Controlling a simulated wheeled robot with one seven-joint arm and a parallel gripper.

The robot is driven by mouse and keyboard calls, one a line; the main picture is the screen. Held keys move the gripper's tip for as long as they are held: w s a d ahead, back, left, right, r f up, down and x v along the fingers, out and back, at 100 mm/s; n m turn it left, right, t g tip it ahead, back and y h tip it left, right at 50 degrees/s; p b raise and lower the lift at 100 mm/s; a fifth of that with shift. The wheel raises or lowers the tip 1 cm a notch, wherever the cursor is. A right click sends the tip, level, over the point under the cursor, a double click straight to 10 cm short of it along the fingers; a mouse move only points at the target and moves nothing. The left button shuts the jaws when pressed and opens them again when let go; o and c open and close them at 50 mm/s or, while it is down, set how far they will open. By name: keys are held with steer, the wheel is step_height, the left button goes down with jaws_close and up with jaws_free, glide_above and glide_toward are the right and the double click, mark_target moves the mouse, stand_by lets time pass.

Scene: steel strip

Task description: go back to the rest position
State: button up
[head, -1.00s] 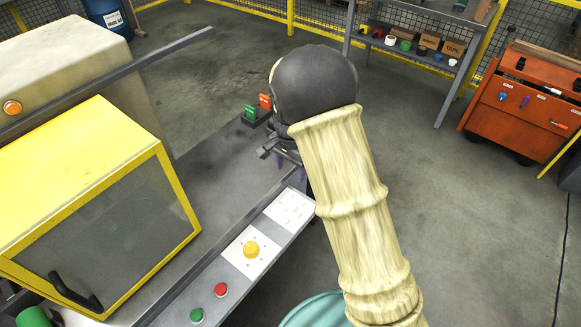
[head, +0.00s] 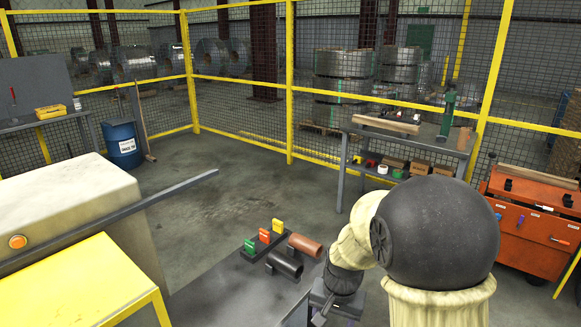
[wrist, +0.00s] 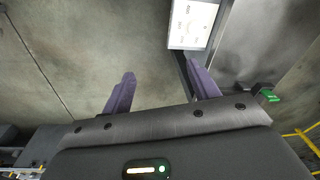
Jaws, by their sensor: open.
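My gripper (wrist: 160,88) is open in the wrist view, its two purple fingers spread with nothing held between them. Bare floor and a white panel (wrist: 195,22) on the machine's edge show beyond the fingers. In the head view my arm with its black ball joint is at the lower right, and the dark wrist (head: 335,290) hangs by the bench edge. The fingertips are mostly hidden there.
The grey bench (head: 215,297) holds a rack of coloured tags (head: 264,236), a dark cylinder (head: 285,264) and a copper-coloured one (head: 304,244). The yellow-framed machine guard (head: 85,285) is at the left. A shelf table (head: 410,137) and an orange tool cabinet (head: 530,225) stand behind. Open floor lies between.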

steer(key=s+d+r+n, duration=0.2)
steer(key=s, duration=0.3)
steer(key=s+d+r+n+t+p, duration=0.1)
steer(key=s+d+r+n, duration=0.1)
steer(key=s, duration=0.3)
steer(key=shift+s+d+r+p, duration=0.3)
steer(key=shift+d, duration=0.5)
steer(key=shift+c, duration=0.4)
